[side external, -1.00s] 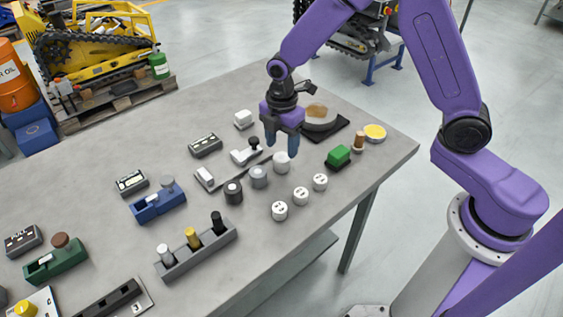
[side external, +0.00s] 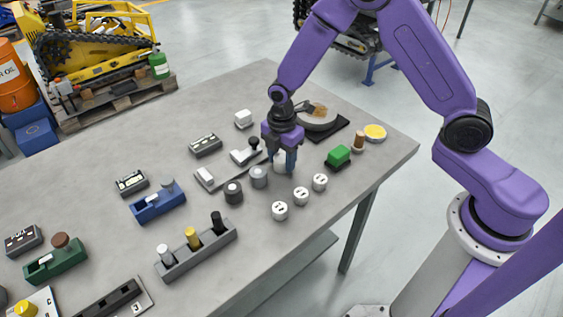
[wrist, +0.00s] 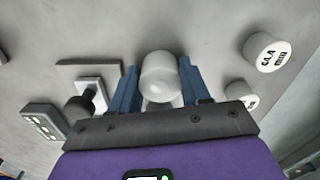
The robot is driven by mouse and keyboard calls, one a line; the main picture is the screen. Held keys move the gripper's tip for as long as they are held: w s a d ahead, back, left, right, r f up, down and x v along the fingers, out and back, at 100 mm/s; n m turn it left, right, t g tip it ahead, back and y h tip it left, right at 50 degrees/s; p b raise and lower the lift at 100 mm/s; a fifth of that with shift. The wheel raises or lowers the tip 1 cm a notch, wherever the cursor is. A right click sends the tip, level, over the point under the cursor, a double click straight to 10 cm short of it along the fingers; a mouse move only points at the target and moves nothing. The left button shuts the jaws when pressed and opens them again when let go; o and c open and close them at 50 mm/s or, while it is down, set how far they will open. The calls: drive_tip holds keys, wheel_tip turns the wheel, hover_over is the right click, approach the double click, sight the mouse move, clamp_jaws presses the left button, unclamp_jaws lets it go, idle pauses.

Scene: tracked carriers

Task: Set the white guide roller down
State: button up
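The white guide roller (side external: 281,167) is a short white cylinder at the grey workbench's surface, left of the green block. My gripper (side external: 281,164) is low over the bench with one blue finger on each side of the roller. In the wrist view, the white roller (wrist: 161,77) fills the gap between the fingers (wrist: 159,85), which look closed against its sides. The fingers partly hide the roller in the side view. Whether its base rests fully on the bench is hard to see.
A grey cylinder (side external: 258,177) stands close on the left, with a dark one (side external: 233,192) beyond it. Several white labelled cylinders (side external: 301,196) stand in front. A green block (side external: 339,155) on a dark base is to the right. A grey slide fixture (side external: 206,178) lies at left.

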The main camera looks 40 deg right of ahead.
drive_tip(key=shift+c, duration=1)
drive_tip(key=shift+r, duration=0.5)
wheel_tip(320, 180, up, 2)
drive_tip(key=shift+w+r, duration=0.1)
drive_tip(key=shift+r, duration=0.05)
drive_tip(key=s+d+r, duration=0.4)
drive_tip(key=s+r, duration=0.6)
drive_tip(key=s, duration=0.4)
hover_over(218, 172)
drive_tip(key=s, duration=0.1)
drive_tip(key=f, duration=0.7)
drive_tip(key=shift+s+d+f, duration=0.1)
drive_tip(key=shift+d+f, duration=0.05)
drive_tip(key=shift+d, duration=0.2)
drive_tip(key=shift+w+a+f, duration=0.3)
drive_tip(key=shift+w+f, duration=0.25)
drive_tip(key=shift+f, duration=1.7)
drive_tip(key=shift+f, duration=0.1)
